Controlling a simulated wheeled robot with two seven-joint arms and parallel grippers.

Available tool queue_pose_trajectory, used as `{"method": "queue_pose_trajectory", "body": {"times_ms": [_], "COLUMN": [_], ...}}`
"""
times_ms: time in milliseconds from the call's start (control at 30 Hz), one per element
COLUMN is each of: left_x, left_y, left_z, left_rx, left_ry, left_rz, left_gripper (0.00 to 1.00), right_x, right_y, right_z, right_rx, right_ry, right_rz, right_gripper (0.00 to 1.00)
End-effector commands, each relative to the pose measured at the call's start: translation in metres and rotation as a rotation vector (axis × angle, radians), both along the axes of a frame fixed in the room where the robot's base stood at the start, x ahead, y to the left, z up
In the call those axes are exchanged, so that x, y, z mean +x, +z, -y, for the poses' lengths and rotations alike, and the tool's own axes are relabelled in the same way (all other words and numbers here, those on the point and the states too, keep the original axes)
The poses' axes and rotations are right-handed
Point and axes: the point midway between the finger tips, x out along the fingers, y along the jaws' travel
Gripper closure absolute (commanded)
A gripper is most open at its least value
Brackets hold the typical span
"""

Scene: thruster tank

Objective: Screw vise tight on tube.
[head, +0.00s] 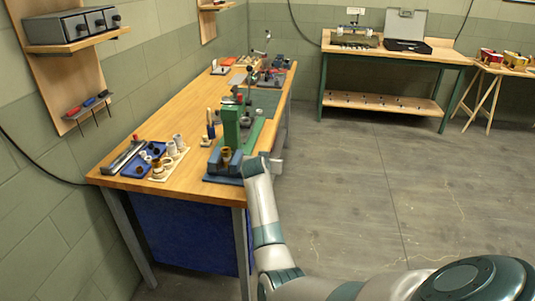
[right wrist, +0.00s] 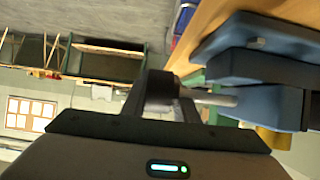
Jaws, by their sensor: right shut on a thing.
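The blue vise (head: 216,166) stands at the near right corner of the wooden bench, with a brass-coloured tube (head: 226,154) upright at its jaws. In the right wrist view the vise (right wrist: 262,103) fills the right side, with its silver screw rod (right wrist: 218,99) pointing toward me. A yellow piece, likely the tube (right wrist: 275,138), shows partly behind the vise. My right gripper (right wrist: 166,94) is shut on the dark knob (right wrist: 160,86) at the rod's end. In the head view my right gripper (head: 274,163) is beside the vise, and the knob is hidden. Whether the jaws touch the tube cannot be told.
A green press (head: 231,126) stands just behind the vise on the bench (head: 184,102). A blue tray (head: 137,164) and a pale board with several rings (head: 169,164) lie to the left. The floor (head: 365,180) right of the bench is clear.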

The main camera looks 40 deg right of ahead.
Motion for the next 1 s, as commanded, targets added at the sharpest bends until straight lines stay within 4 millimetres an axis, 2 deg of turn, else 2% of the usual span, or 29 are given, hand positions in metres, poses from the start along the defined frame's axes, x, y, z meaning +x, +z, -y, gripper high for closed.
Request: {"method": "queue_pose_trajectory", "body": {"times_ms": [33, 367, 600, 1000], "left_x": [-0.004, -0.001, -0.001, 0.000], "left_y": [0.008, 0.044, 0.071, 0.081], "left_z": [-0.002, -0.001, 0.000, 0.000], "left_rx": [0.003, 0.001, 0.001, 0.000], "left_ry": [0.001, 0.000, 0.000, 0.000], "left_rz": [-0.011, -0.004, -0.003, -0.002], "left_gripper": [0.61, 0.61, 0.61, 0.61], "right_x": [-0.005, -0.006, -0.009, -0.015], "right_y": [0.000, -0.005, -0.013, -0.026], "right_z": [0.005, 0.004, 0.002, -0.003], "right_rx": [0.016, 0.148, 0.307, 0.491], "right_ry": [-0.010, -0.011, -0.011, -0.012], "right_rz": [-0.024, -0.147, -0.293, -0.463], "right_gripper": [0.96, 0.96, 0.96, 0.96]}}
